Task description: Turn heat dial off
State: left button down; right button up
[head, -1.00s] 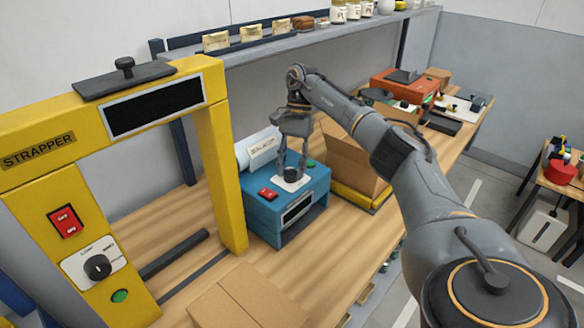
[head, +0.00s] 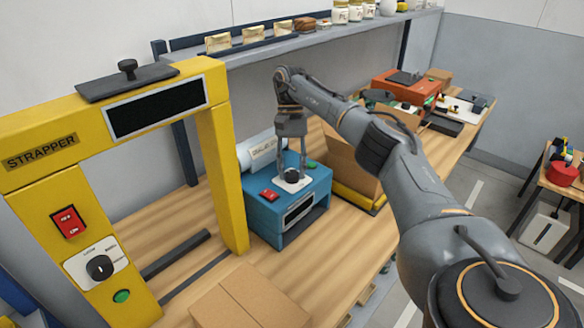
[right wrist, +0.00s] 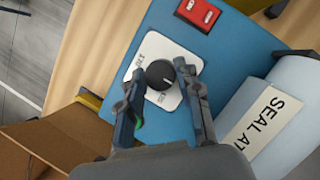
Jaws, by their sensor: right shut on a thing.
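The black dial (head: 292,176) sits on a white label plate on top of a blue sealer machine (head: 262,213). My left gripper is not in view.
A red switch (head: 269,196) and a green button (head: 312,164) flank the dial. The yellow strapper (head: 226,160), with its own dial (head: 99,267), stands at left. A cardboard box (head: 352,165) stands behind my right arm, another (head: 235,308) in front.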

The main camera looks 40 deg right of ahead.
jog(key=o, duration=1.1)
jog(key=shift+o, duration=0.2)
jog(key=shift+r, duration=0.1)
jog(key=v, duration=0.7)
jog(key=shift+w, duration=0.1)
